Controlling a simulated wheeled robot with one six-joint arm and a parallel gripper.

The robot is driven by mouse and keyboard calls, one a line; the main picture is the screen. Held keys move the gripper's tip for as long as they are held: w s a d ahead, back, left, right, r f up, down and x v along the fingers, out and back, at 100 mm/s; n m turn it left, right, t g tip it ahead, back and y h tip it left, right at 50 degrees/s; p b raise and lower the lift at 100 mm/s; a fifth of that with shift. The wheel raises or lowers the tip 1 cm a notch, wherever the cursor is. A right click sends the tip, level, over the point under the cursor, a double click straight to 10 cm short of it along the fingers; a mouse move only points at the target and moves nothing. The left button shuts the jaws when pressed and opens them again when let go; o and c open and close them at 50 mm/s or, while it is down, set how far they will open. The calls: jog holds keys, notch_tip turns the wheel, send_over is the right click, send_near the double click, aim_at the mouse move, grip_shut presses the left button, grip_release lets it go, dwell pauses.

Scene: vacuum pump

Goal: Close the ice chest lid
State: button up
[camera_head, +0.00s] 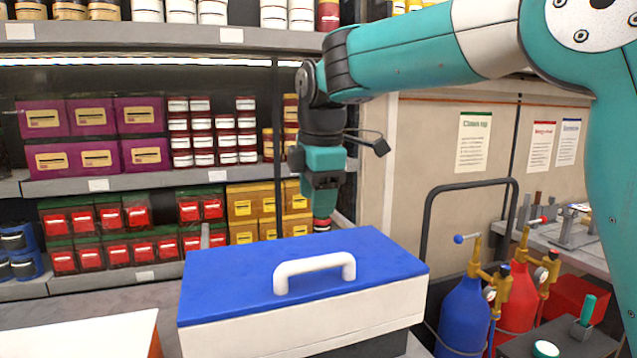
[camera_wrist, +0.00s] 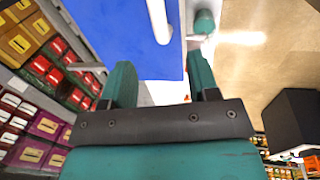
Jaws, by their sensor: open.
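The ice chest has a blue lid (camera_head: 230,268) with a white arched handle (camera_head: 315,268) over a pale body (camera_head: 300,325). The lid lies flat across the top, and I see no clear gap along the front side.
Shelves (camera_head: 110,185) with boxes and jars stand behind and left. A beige panel (camera_head: 420,150) with notices is at the back right. A blue cylinder (camera_head: 465,310) and a red cylinder (camera_head: 515,300) stand right of the chest. A white-topped surface (camera_head: 80,335) is at front left.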

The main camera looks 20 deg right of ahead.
jog(key=shift+s+r, duration=0.15)
jog(key=shift+r, duration=0.7)
jog(key=shift+s+r, duration=0.15)
jog(key=shift+r, duration=0.65)
jog(key=s+a+f+m+y, duration=0.1)
jog(key=s+f+m, duration=0.2)
jog(key=s, duration=0.6)
jog(key=s+a+f+m+g+y+b, duration=0.1)
jog(key=s+f+m, duration=0.3)
jog(key=s+f, duration=0.4)
jog(key=s+a+f+m+g+y, duration=0.1)
jog(key=s+f, duration=0.4)
jog(key=s, duration=0.5)
jog(key=m+y, duration=0.1)
jog(key=m, duration=0.1)
jog(key=shift+a+f+m+b, duration=0.35)
jog(key=shift+f+m+b, duration=0.05)
